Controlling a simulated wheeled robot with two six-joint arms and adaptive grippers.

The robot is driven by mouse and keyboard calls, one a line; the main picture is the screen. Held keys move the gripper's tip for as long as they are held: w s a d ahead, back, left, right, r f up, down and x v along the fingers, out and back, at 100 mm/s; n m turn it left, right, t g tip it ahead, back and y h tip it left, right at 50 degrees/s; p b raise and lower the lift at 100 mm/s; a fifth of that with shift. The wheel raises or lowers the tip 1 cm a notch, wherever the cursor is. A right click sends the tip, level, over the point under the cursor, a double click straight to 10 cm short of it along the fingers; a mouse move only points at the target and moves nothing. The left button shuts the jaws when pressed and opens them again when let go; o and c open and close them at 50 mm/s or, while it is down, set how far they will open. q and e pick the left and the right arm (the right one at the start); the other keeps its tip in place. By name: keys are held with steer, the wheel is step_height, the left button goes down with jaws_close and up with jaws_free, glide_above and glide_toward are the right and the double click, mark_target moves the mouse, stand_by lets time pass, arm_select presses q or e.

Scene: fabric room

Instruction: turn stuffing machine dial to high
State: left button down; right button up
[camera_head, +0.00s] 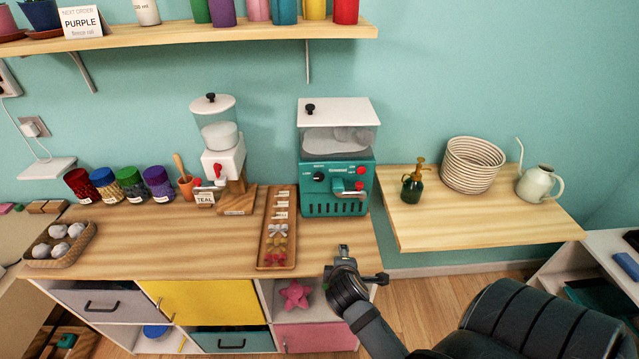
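The stuffing machine (309,208) is a teal box with a clear hopper and white lid, standing on the right part of the wooden counter. A black dial (318,177) is on the left of its front, with small labels around it; its exact setting is too small to read. To the dial's right are a red knob (360,170) and a nozzle with a red part (358,187). My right gripper (344,262) is at the counter's front edge, below and in front of the machine, apart from it. Its finger opening is unclear. My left gripper is out of view.
A wooden tray (264,262) of small items lies left of the machine. Further left are a white dispenser (223,160) and several jars (132,184). A wooden wall shelf (484,222) is at right, with a green spray bottle (412,187). Another shelf (200,31) hangs above.

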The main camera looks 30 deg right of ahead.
steer(key=w+d+r+n+t+h, duration=0.2)
steer(key=w+r+n+t+h, duration=0.15)
steer(key=w+r+n, duration=0.5)
steer(key=n+t, duration=0.4)
steer(key=n, duration=0.7)
glide_toward(319, 177)
steer(key=p+x, duration=0.1)
steer(key=x, duration=0.7)
steer(key=shift+f+p, duration=0.1)
steer(key=shift+p, duration=0.3)
steer(key=shift+c, duration=0.2)
jaws_close()
